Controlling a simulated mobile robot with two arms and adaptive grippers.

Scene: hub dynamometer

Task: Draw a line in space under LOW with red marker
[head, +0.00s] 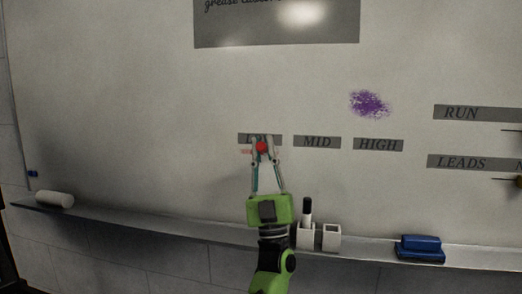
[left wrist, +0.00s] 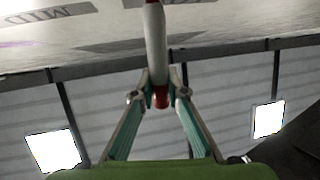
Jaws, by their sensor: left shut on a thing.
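My left gripper (head: 262,148) is at the whiteboard (head: 130,110), over the LOW label. Its fingers are shut on the red marker (head: 262,147), whose red end faces the head camera. The left wrist view shows the marker's white body (left wrist: 155,45) between the fingertips (left wrist: 160,88), reaching toward the board. Whether its tip touches the board I cannot tell. The LOW label (head: 244,138) is partly hidden by the gripper. A short red streak (head: 246,152) shows just below its left part. My right gripper is not in view.
MID (head: 317,142) and HIGH (head: 378,144) labels sit to the right, with a purple scribble (head: 369,103) above HIGH. The ledge (head: 150,224) below carries a white cylinder (head: 55,199), a holder (head: 331,237), a dark-capped marker (head: 307,212) in another holder and a blue eraser (head: 420,248).

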